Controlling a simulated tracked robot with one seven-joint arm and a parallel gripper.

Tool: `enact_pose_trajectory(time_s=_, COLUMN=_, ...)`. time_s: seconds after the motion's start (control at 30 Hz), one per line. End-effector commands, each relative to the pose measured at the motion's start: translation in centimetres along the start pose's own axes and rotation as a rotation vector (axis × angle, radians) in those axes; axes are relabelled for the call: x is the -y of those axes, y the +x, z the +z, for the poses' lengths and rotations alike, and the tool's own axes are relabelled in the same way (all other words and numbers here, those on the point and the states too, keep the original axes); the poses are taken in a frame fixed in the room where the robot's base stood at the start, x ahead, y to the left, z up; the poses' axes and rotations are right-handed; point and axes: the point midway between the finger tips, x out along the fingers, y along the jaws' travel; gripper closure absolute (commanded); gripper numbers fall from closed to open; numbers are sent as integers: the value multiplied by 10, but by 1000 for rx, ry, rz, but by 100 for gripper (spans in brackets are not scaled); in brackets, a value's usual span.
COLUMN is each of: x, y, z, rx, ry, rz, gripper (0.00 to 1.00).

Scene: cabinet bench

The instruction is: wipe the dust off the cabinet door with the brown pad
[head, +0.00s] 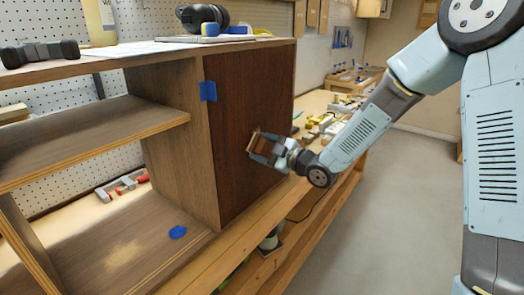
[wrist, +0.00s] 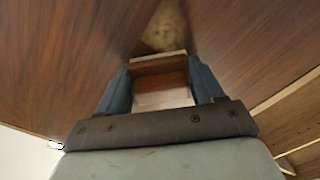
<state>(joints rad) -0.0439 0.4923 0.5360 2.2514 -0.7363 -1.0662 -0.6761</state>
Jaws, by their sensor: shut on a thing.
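The cabinet door (head: 237,105) is a dark brown wood panel, shut, on the right part of the cabinet. My gripper (head: 258,147) is at the door's right half, shut on the brown pad (head: 265,145). In the wrist view the brown pad (wrist: 160,80) sits between the two blue-grey fingers of my gripper (wrist: 161,88). Its pale front edge faces the door (wrist: 70,60), and it looks close to or against it; I cannot tell if it touches. A pale dusty patch (wrist: 165,28) shows on the door just beyond the pad. In the head view I cannot make out the dust.
Blue tape (head: 208,91) is at the door's left edge. Open shelves (head: 90,137) lie to its left. Black ear muffs (head: 203,17) and a dumbbell-like dark object (head: 40,53) are on top. The bench (head: 300,190) runs beneath, with clutter behind my gripper. Floor at right is clear.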

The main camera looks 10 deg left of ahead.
Motion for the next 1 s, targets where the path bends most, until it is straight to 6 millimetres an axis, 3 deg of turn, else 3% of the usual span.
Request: enact_pose_trajectory(time_s=1.0, x=-42, y=1, z=42, rx=1, ry=0, rz=2, gripper=74)
